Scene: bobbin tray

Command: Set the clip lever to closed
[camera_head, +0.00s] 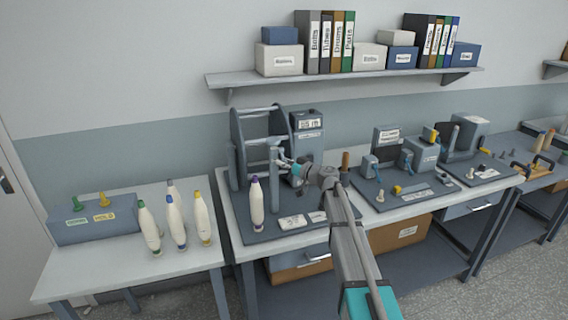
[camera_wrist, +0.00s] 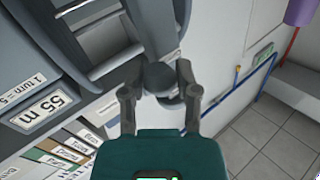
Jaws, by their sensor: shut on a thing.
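My gripper (camera_head: 284,164) is at the front right of the grey winding reel (camera_head: 240,150) on the middle bench. In the wrist view my gripper (camera_wrist: 160,88) has its fingers closed around a dark grey rounded knob (camera_wrist: 159,76) beside the reel's bars. The knob is hidden behind the gripper in the head view. I cannot tell which part is the clip lever, or whether the knob belongs to it. A white bobbin with a purple tip (camera_head: 257,204) stands upright on the reel's base board (camera_head: 240,229), left of a grey post (camera_head: 275,190).
Several bobbins (camera_head: 176,222) stand on the left table by a grey-blue box (camera_head: 95,220). More fixtures (camera_head: 420,153) crowd the bench to the right. A shelf (camera_head: 340,77) hangs above.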

